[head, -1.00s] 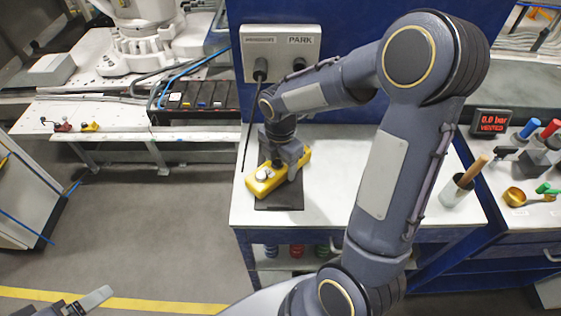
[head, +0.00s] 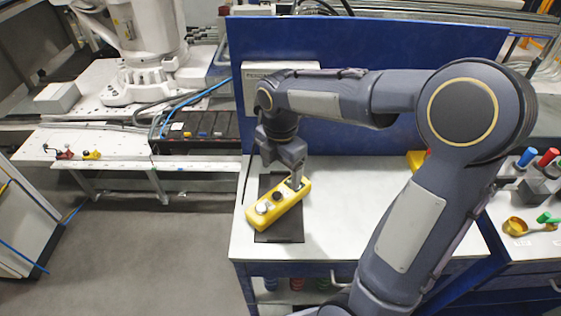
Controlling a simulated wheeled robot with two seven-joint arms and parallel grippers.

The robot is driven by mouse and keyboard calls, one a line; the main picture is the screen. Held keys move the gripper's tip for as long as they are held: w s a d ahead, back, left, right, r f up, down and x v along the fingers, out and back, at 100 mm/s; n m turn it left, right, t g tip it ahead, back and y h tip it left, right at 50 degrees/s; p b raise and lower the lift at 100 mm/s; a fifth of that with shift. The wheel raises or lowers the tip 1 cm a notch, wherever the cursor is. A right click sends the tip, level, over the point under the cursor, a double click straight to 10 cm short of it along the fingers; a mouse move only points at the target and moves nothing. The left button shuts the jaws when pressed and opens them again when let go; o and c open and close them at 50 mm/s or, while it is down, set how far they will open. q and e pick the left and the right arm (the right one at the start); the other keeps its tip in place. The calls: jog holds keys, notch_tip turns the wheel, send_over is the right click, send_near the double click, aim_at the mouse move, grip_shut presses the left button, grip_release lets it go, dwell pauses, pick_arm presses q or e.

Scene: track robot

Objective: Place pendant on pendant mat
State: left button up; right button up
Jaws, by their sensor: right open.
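The yellow pendant (head: 275,210), with a pale round knob and a dark button on its face, lies diagonally over the dark pendant mat (head: 284,236) on the white bench top. Its lower-left end and upper-right end seem to reach slightly past the mat's sides. My right gripper (head: 284,170) is open over the pendant's far end. One finger is at or just beside the pendant's upper-right end; whether it touches cannot be told. The gripper and wrist hide part of the mat's far end. My left gripper is not in view.
A grey panel box (head: 256,88) on the blue back wall (head: 400,50) stands behind my right wrist, mostly covered by the arm. A side bench at the right holds a brass-coloured cup (head: 515,225) and coloured-handled items.

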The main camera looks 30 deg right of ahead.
jog(key=s+a+r+m+t+y, duration=0.1)
jog(key=s+a+m+t+y, duration=0.1)
jog(key=s+m, duration=0.6)
jog(key=s+a+r+m+t+y, duration=0.1)
jog(key=s+a+m+t, duration=0.2)
jog(key=s+m, duration=0.6)
jog(key=shift+a+m+t+y, duration=0.2)
jog(key=shift+m+t+y, duration=0.15)
jog(key=shift+m, duration=2.35)
